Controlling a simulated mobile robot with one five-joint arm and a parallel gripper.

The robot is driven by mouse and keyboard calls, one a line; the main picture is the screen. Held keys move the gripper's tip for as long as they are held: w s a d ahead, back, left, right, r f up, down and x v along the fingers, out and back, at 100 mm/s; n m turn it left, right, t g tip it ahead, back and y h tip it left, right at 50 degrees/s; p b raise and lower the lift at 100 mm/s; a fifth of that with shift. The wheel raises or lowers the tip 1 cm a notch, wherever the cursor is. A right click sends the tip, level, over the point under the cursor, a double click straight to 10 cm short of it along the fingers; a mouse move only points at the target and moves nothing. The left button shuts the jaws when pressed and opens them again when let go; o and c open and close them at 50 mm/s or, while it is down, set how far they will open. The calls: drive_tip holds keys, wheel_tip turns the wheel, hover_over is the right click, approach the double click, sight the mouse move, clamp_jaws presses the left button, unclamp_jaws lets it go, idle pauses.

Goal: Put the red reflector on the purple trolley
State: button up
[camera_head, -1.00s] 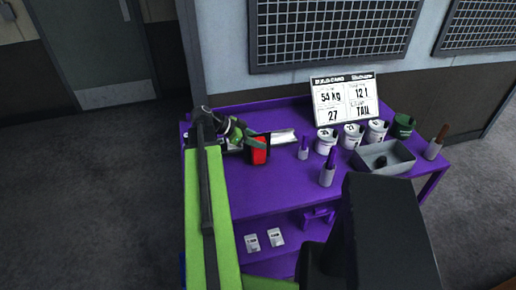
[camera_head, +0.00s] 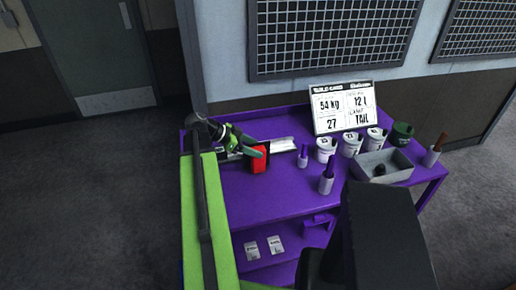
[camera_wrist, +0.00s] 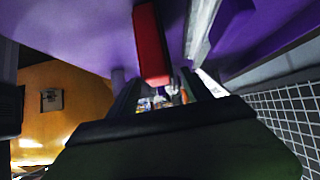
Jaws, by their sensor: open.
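The red reflector (camera_head: 259,160) is a small red block near the left end of the top of the purple trolley (camera_head: 265,195). It appears to stand upright on that top. My gripper (camera_head: 250,149) is open, right at the reflector, with one finger in front of its upper part. In the wrist view the red reflector (camera_wrist: 150,45) reaches down toward the space between the fingers of my gripper (camera_wrist: 163,95). The purple trolley top (camera_wrist: 85,30) lies behind it. I cannot tell whether the fingers touch it.
A silver strip (camera_head: 282,144) lies behind the reflector. Purple-topped bottles (camera_head: 327,180), several white cans (camera_head: 351,144), a grey bin (camera_head: 380,164) and a sign board (camera_head: 343,105) stand to the right. The trolley top's front middle is clear. Two cards (camera_head: 252,250) lie on the lower shelf.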

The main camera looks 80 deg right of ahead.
drive_tip(key=p+v, duration=0.5)
drive_tip(key=v, duration=0.5)
